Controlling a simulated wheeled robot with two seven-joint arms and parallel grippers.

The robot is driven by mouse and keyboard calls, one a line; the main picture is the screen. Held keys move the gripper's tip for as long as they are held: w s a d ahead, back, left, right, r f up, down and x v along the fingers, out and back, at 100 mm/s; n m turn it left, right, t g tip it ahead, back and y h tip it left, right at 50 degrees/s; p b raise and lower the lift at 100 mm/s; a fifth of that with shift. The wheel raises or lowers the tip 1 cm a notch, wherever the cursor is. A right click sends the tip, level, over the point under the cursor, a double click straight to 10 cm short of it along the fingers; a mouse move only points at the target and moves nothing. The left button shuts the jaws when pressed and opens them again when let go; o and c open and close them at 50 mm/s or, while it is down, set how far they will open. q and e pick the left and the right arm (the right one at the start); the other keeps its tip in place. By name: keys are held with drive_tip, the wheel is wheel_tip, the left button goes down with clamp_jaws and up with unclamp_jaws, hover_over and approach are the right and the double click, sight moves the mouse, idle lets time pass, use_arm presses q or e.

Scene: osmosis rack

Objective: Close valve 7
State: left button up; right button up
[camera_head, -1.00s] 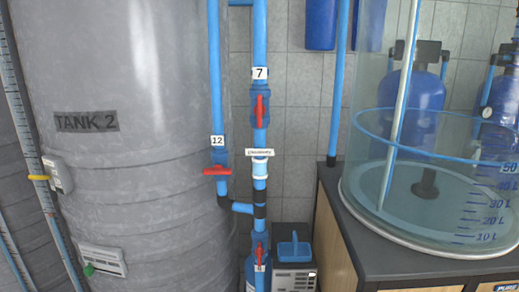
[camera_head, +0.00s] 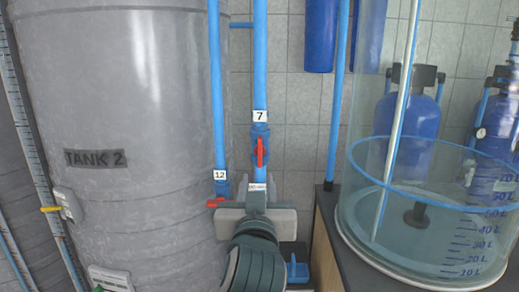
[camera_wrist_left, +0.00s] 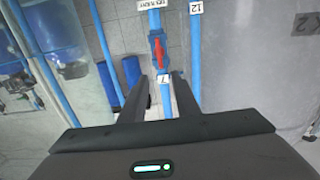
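Valve 7 is a blue valve on a vertical blue pipe, under the white label 7 (camera_head: 260,116). Its red handle (camera_head: 260,152) is in line with the pipe. In the left wrist view, the picture is upside down and the red handle (camera_wrist_left: 160,52) lies beyond the fingertips. My left gripper (camera_head: 257,182) is below the handle, in front of the pipe, with its fingers pointing up. In the left wrist view the gripper (camera_wrist_left: 159,78) is open, fingers apart, with nothing held and the pipe showing between them. My right gripper is not in view.
A parallel blue pipe with label 12 (camera_head: 220,175) runs just left; its red handle (camera_head: 214,203) is partly behind my gripper. The grey tank 2 (camera_head: 130,100) stands at left. A clear graduated tank (camera_head: 400,230) stands on a counter at right.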

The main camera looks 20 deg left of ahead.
sight(260, 151)
use_arm(q)
drive_tip(key=shift+w, duration=0.1)
drive_tip(key=p+x, duration=0.7)
drive_tip(key=x, duration=0.9)
drive_tip(key=shift+w+a, duration=0.1)
drive_tip(key=shift+w, duration=0.1)
drive_tip(key=shift+w+a+f, duration=0.1)
drive_tip(key=shift+w+f, duration=0.05)
drive_tip(key=shift+w, duration=0.3)
clamp_jaws()
